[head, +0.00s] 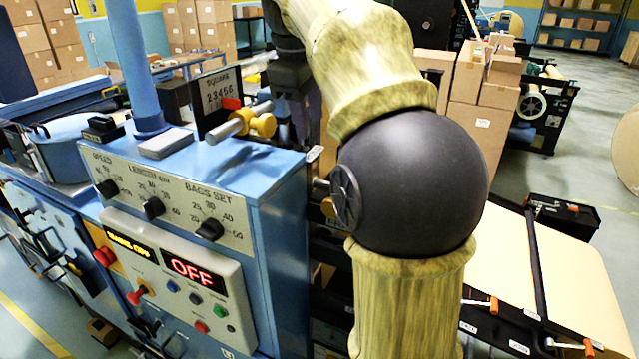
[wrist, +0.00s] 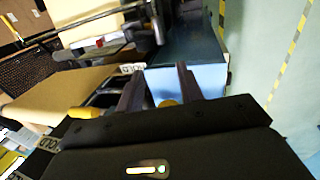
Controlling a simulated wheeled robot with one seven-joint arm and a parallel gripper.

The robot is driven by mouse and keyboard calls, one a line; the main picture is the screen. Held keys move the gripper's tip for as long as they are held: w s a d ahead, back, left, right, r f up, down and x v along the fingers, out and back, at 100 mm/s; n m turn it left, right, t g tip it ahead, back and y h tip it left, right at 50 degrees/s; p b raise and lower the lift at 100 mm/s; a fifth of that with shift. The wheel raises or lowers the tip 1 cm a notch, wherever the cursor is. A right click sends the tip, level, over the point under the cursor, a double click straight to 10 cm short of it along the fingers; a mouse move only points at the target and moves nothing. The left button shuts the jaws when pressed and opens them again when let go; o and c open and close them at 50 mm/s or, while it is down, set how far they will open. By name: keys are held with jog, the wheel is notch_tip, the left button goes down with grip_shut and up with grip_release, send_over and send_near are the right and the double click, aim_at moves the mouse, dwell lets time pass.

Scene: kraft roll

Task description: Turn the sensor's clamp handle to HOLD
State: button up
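My gripper (wrist: 158,78) shows in the wrist view as two dark fingers with a clear gap between them; it is open. In the head view, orange-tipped levers (head: 480,303) sit by small labels at lower right. The gripper itself is hidden from the head view.
A blue machine cabinet (head: 200,170) with dials and an OFF display (head: 195,272) stands left of my arm. A tan paper web (head: 575,270) crossed by a black bar (head: 537,260) lies to the right. Stacked cartons (head: 480,110) stand behind. Floor at right is open.

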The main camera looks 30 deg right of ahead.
jog(key=x, duration=1.6)
jog(key=shift+f, duration=0.2)
jog(key=shift+s, duration=0.15)
jog(key=shift+s, duration=0.1)
grip_shut()
